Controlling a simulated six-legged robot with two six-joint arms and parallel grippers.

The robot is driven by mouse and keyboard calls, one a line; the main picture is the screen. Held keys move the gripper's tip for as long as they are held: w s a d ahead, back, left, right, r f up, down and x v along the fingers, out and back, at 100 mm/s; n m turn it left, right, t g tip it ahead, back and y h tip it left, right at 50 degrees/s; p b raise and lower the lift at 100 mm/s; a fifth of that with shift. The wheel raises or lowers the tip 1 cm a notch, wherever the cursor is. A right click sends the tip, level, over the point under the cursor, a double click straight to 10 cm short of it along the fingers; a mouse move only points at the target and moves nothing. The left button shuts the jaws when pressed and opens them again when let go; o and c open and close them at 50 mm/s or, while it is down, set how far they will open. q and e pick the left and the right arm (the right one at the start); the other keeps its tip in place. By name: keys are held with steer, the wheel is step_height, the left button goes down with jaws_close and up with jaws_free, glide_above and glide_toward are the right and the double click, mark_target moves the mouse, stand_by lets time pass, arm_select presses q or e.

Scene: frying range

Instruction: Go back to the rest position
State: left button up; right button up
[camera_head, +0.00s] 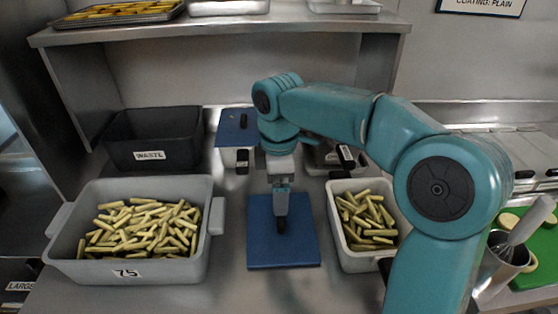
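My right arm comes in from the right of the head view and reaches across to the middle. Its gripper (281,222) points down over a blue mat (283,257) on the steel counter. The fingertips are small and dark here, so I cannot tell whether they are open or shut, or whether they touch the mat. I see nothing clearly held. My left gripper is not in view.
A large grey tub (75,262) of cut sticks, marked 75, stands left of the mat. A smaller tub (358,264) of sticks stands right. Behind are a black WASTE bin (150,127) and a blue-topped item (230,124). A metal cup (492,272) and green board (541,268) are far right.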

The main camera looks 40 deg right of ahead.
step_height(320, 180, up, 7)
steer(key=p, duration=0.1)
